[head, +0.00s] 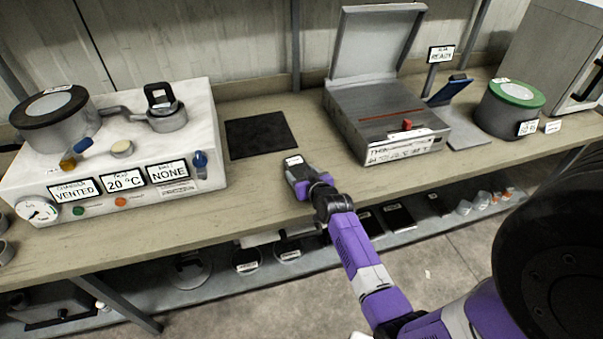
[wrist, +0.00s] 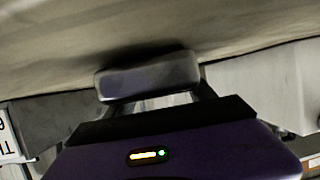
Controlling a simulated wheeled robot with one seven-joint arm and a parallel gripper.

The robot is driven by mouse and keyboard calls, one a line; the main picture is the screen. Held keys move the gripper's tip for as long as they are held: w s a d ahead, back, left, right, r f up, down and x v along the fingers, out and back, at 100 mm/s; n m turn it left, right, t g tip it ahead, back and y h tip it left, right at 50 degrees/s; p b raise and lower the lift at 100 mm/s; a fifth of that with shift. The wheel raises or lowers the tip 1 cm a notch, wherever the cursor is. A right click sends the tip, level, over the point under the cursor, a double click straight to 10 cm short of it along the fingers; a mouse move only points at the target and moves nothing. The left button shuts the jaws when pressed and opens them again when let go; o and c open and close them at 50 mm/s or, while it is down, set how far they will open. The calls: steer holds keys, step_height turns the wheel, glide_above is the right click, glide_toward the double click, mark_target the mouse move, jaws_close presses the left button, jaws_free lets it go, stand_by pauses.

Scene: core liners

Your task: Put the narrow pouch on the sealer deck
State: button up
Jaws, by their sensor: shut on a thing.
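My gripper (head: 306,184) is over the front edge of the bench, left of and in front of the sealer. It is shut on a small grey piece with a white label (head: 294,163), which looks like the narrow pouch. In the wrist view the grey piece (wrist: 148,79) sits crosswise at the fingertips (wrist: 150,95), in front of the bench surface. The sealer is a grey metal box with its lid (head: 372,42) raised. Its deck (head: 367,101) has a dark red strip across it and a red knob at the front. The deck looks empty.
A black mat (head: 259,137) lies on the bench (head: 235,205) behind my gripper. A white apparatus (head: 120,150) with gauge and labels stands left. A small stand with a sign (head: 440,54) and a green-rimmed pot (head: 508,108) stand right. A lower shelf (head: 225,272) holds several items.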

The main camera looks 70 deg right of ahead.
steer(key=shift+f, duration=0.2)
steer(key=o, duration=1.5)
steer(key=shift+c, duration=0.2)
